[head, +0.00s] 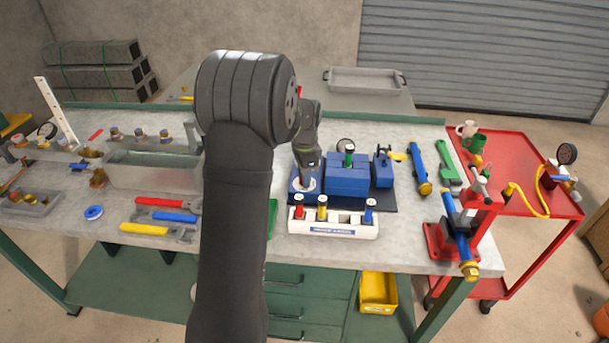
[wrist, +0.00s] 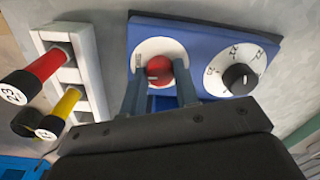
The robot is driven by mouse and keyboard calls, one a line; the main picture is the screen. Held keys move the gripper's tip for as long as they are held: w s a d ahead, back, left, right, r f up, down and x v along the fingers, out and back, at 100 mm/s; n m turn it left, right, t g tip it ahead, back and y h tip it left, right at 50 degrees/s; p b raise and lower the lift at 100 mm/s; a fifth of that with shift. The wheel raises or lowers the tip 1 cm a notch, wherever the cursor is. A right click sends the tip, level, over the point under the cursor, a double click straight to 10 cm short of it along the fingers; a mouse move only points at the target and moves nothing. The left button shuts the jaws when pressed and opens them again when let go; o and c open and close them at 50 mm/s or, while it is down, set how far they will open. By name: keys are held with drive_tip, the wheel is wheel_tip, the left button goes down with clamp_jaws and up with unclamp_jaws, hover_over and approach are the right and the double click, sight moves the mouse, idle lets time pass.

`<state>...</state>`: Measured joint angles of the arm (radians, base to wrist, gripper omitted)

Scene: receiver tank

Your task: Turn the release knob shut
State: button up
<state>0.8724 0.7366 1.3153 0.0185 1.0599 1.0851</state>
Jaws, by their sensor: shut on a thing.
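A red knob (wrist: 159,70) sits on a round white plate (wrist: 150,48) on a blue panel (wrist: 205,32), seen in the wrist view. I take it for the release knob. My gripper (wrist: 160,78) has one finger on each side of the red knob and is shut on it. In the head view my gripper (head: 307,180) is over the blue unit (head: 297,197) at the left end of the blue assembly, and the knob is hidden there. A black knob (wrist: 240,79) with a marked white dial is on the same panel, to the right.
A white rack (head: 335,228) with red, yellow and blue-handled pieces stands just in front of the blue unit. Taller blue blocks (head: 348,178) stand to the right. A red clamp stand (head: 465,230) is at the bench's right end. A metal tray (head: 150,168) lies left of my arm.

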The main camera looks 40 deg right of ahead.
drive_tip(key=shift+r+m, duration=0.1)
drive_tip(key=shift+m, duration=0.9)
drive_tip(key=o, duration=1)
drive_tip(key=r, duration=1.7)
drive_tip(key=shift+s+a+r, duration=0.15)
drive_tip(key=shift+s+a, duration=0.05)
drive_tip(key=shift+s, duration=0.05)
